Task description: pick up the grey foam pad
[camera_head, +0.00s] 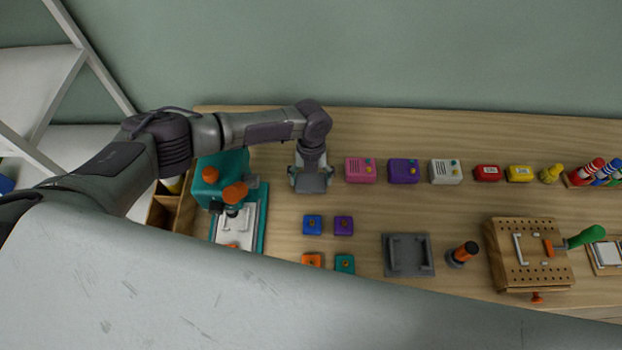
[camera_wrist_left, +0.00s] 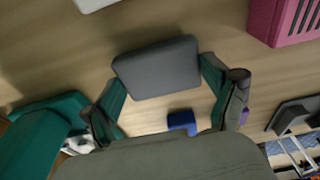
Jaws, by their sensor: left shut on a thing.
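The grey foam pad (camera_wrist_left: 158,69) is a flat dark grey block between the two fingers of my left gripper in the left wrist view. My left gripper (camera_wrist_left: 165,85) is shut on it, with a finger against each side. In the head view my left gripper (camera_head: 311,182) points down over the back left of the wooden table, left of the pink box (camera_head: 360,170). The pad is mostly hidden there by the gripper. I cannot tell how far the pad is above the table. My right gripper does not show.
A teal machine (camera_head: 218,172) stands left of the gripper. Small blue (camera_head: 312,224), purple (camera_head: 343,225), orange (camera_head: 311,260) and teal (camera_head: 345,264) blocks lie in front. A grey tray (camera_head: 429,268) and a pegboard block (camera_head: 497,244) stand further right. Several boxes line the back.

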